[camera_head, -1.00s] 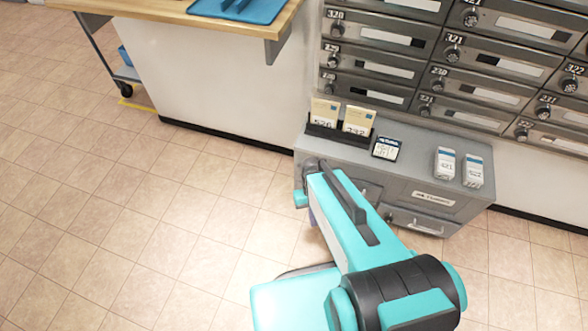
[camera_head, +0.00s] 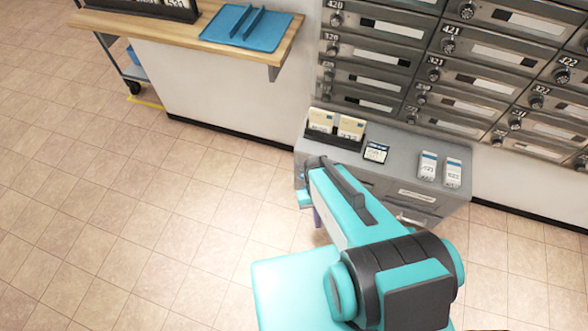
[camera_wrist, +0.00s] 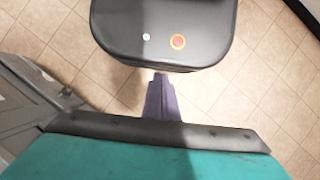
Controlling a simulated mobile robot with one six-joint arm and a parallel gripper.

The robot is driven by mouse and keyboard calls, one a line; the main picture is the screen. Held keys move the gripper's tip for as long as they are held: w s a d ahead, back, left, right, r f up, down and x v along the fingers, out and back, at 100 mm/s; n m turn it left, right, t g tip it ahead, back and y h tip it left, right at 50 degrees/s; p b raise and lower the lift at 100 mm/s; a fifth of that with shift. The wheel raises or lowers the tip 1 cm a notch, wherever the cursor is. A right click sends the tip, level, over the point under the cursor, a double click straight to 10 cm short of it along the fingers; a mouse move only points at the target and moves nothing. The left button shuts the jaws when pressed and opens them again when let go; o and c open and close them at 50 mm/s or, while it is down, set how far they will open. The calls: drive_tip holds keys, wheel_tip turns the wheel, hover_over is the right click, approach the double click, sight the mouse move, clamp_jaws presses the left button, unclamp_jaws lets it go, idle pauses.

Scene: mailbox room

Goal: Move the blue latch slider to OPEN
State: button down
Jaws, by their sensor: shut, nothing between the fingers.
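I cannot make out the blue latch slider or any OPEN marking in either view. The grey cabinet (camera_head: 455,210) stands below the wall of mailboxes in the head view, with my teal arm covering part of its left side and front. A light label and a handle (camera_head: 411,219) show on its front. The wrist view is mostly floor, my own body and a teal arm link, with a grey cabinet-like surface (camera_wrist: 28,110) at the left.
On the cabinet top are a black holder with envelopes (camera_head: 336,128), a small dark-framed card (camera_head: 376,153) and two white boxes (camera_head: 427,166). Numbered mailboxes (camera_head: 470,75) fill the wall behind. A wooden bench (camera_head: 200,28) with a blue tray (camera_head: 247,27) stands back left. Tiled floor at left is clear.

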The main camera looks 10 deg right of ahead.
drive_tip(key=s+r+p, duration=0.4)
drive_tip(key=r+p, duration=0.3)
drive_tip(key=shift+g+p, duration=0.35)
drive_tip(key=shift+g, duration=0.05)
drive_tip(key=shift+s+a, duration=0.1)
